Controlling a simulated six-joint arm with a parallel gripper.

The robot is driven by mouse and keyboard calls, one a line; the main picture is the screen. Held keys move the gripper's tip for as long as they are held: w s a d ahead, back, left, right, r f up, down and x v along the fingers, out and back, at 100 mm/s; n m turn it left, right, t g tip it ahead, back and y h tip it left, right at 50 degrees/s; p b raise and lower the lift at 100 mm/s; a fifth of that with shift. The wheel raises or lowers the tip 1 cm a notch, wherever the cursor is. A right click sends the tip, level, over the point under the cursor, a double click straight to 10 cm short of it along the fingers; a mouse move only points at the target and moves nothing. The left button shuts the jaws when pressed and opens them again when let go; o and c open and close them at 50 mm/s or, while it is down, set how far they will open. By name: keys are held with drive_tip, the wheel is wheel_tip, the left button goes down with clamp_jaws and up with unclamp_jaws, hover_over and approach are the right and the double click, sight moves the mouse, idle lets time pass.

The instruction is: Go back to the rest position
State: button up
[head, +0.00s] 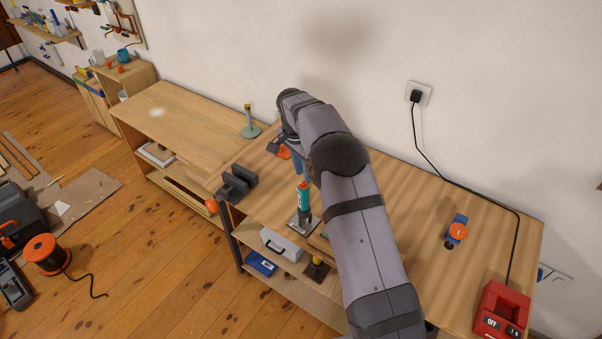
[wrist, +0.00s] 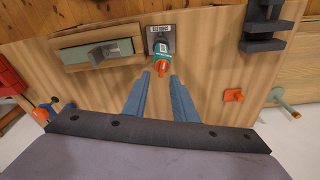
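My gripper shows in the wrist view (wrist: 161,95) as two blue fingers held apart, with nothing between them. In the head view my arm reaches out over the workbench (head: 395,205), and its end is partly hidden behind the arm links. A teal bottle with an orange tip (wrist: 160,72) stands on a small grey plate beyond the fingertips in the wrist view. The same bottle (head: 303,194) stands near the bench's front edge in the head view, apart from the gripper.
A dark vise (head: 237,184) sits at the bench's left front corner. A blue and orange tool (head: 457,231) and a red switch box (head: 502,311) are at the right. An orange piece (wrist: 234,95) lies near the fingers.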

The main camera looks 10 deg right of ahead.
drive_tip(key=s+f+n+g+y+b, duration=0.1)
drive_tip(key=s+n+b, duration=0.3)
drive_tip(key=s+n, duration=0.8)
drive_tip(key=s+d, duration=0.1)
drive_tip(key=s, duration=2.2)
drive_tip(key=shift+s+f+y+b, duration=0.25)
drive_tip(key=shift+s+y+b, duration=0.05)
drive_tip(key=shift+b, duration=0.1)
drive_tip(key=shift+w+a+r+n+p, duration=0.15)
drive_tip(key=shift+w+r+n+p, duration=1.05)
drive_tip(key=shift+w+n, duration=3.6)
drive_tip(key=shift+w+a+r+n+p, duration=0.3)
drive_tip(key=shift+w+n+p, duration=1.85)
drive_tip(key=shift+w, duration=5)
drive_tip(key=shift+w+a+r+n+p, duration=0.1)
drive_tip(key=shift+w+r+n+p, duration=1.1)
drive_tip(key=shift+w+n, duration=3.65)
